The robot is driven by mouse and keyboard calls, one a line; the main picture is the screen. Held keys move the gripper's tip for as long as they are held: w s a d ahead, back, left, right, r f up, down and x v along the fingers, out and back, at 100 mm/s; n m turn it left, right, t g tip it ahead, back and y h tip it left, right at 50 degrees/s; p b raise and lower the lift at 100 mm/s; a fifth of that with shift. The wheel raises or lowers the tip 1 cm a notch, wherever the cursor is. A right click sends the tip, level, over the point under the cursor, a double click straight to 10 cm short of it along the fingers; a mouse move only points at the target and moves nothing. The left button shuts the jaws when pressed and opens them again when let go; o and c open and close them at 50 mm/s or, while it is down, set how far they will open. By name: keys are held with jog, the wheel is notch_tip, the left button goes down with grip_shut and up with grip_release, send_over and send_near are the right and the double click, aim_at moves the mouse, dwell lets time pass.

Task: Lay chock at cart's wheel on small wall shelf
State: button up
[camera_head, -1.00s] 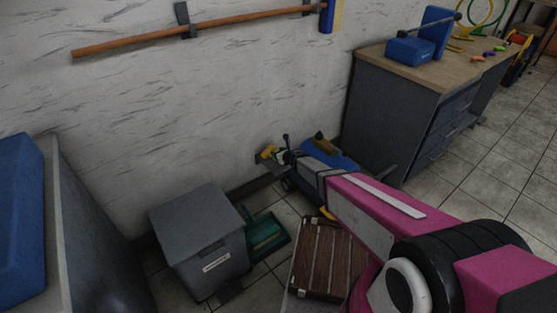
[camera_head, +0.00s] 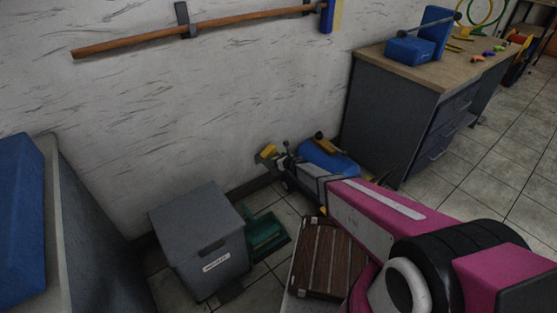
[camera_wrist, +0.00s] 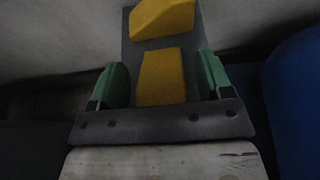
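A yellow chock (camera_wrist: 162,18) lies at the far end of a small grey wall shelf (camera_wrist: 128,50) in the wrist view. A flatter yellow piece (camera_wrist: 161,77) shows nearer; I cannot tell whether it is part of the chock or the shelf. My gripper (camera_wrist: 162,82) has its green fingers apart, with gaps on both sides of that nearer piece. In the head view the chock (camera_head: 269,151) is small against the wall, on the shelf (camera_head: 264,161), with my gripper (camera_head: 283,161) just to its right. The cart's wheel cannot be made out clearly.
A blue tank (camera_head: 326,158) lies right of my gripper, close to the grey workbench (camera_head: 392,118). A grey lidded bin (camera_head: 203,240), a green dustpan (camera_head: 266,236) and a brown slatted case (camera_head: 325,258) stand in front. A long-handled tool (camera_head: 190,38) hangs above.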

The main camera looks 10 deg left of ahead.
jog(key=shift+s+d+r, duration=0.15)
jog(key=shift+s+r, duration=0.05)
jog(key=shift+r, duration=0.1)
jog(key=v, duration=1.2)
jog(key=w+d+r+m+h, duration=0.1)
jog(key=d+r+m+h, duration=0.3)
jog(key=d+m, duration=0.4)
jog(key=d+r+m+h, duration=0.3)
jog(key=d+m, duration=0.5)
jog(key=d, duration=0.1)
jog(key=w+d+r+m+h, duration=0.1)
jog(key=d+r+m+h, duration=0.3)
jog(key=d+m, duration=0.45)
jog(key=s+d+r+m+g, duration=0.3)
jog(key=s+d+m+g, duration=0.1)
jog(key=s+m, duration=0.5)
jog(key=s+d+r+m+g, duration=0.4)
jog(key=s+d+m, duration=0.2)
jog(key=s+m, duration=0.4)
jog(key=shift+r+m+g+y, duration=0.3)
jog(key=shift+m+g, duration=0.1)
jog(key=shift+m, duration=0.85)
jog(key=shift+f, duration=0.1)
